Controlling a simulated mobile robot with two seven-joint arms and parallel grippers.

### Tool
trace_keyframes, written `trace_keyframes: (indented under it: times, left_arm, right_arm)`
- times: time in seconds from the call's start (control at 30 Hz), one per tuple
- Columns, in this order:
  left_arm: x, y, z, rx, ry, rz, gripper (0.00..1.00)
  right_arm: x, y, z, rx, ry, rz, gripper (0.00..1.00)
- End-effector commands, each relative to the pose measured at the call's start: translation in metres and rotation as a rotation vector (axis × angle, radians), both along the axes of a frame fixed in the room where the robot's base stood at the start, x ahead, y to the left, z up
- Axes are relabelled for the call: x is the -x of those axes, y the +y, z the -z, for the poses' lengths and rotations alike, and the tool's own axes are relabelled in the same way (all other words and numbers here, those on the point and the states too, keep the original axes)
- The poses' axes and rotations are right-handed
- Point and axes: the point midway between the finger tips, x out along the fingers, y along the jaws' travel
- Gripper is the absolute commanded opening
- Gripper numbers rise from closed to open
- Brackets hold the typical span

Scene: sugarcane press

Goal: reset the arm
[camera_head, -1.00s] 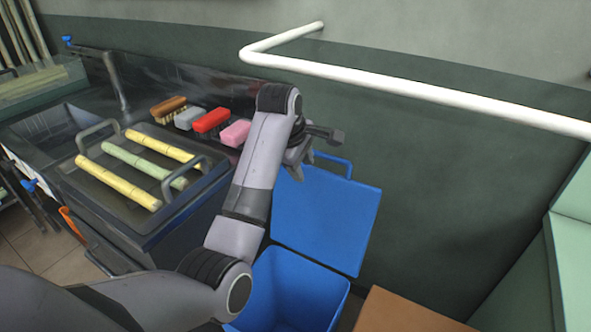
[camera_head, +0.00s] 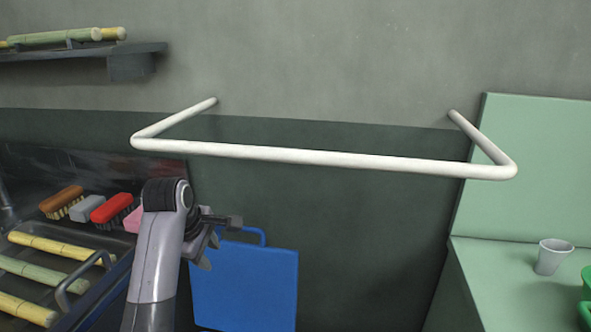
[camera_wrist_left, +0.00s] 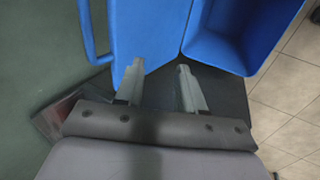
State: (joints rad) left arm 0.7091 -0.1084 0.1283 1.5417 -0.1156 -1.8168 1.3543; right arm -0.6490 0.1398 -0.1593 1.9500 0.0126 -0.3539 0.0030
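My left arm rises from the bottom left in the head view, with its left gripper (camera_head: 208,253) beside the counter and in front of the blue lid. In the left wrist view the two fingers of the gripper (camera_wrist_left: 159,69) are apart with nothing between them. They point toward the blue bin (camera_wrist_left: 225,52) and its open blue lid (camera_wrist_left: 150,30). In the head view the lid (camera_head: 250,290) is partly hidden by the gripper. My right gripper is not in view.
A tray (camera_head: 100,285) with cane pieces (camera_head: 45,276) and several brushes (camera_head: 110,208) lie on the left counter. A white rail (camera_head: 320,158) juts from the wall above. A cup (camera_head: 553,257) stands on the green counter (camera_head: 490,270) at right.

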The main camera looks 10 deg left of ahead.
Motion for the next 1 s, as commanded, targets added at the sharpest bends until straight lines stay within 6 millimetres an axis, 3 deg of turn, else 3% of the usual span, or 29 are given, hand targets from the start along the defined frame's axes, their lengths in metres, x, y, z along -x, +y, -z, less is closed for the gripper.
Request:
trace_keyframes:
  times: [0.27,0.47,0.7,1.0]
  left_arm:
    - [0.016,0.012,0.063,-0.156,-0.073,0.189,0.38]
    - [0.039,0.015,0.11,-0.3,-0.141,0.383,0.38]
    - [0.08,0.013,0.155,-0.468,-0.217,0.623,0.38]
    - [0.146,-0.003,0.192,-0.657,-0.323,0.926,0.38]
  right_arm:
    - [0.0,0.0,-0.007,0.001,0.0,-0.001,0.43]
    - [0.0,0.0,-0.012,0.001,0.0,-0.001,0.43]
    - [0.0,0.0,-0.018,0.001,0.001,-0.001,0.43]
    - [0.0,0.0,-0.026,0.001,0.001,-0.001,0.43]
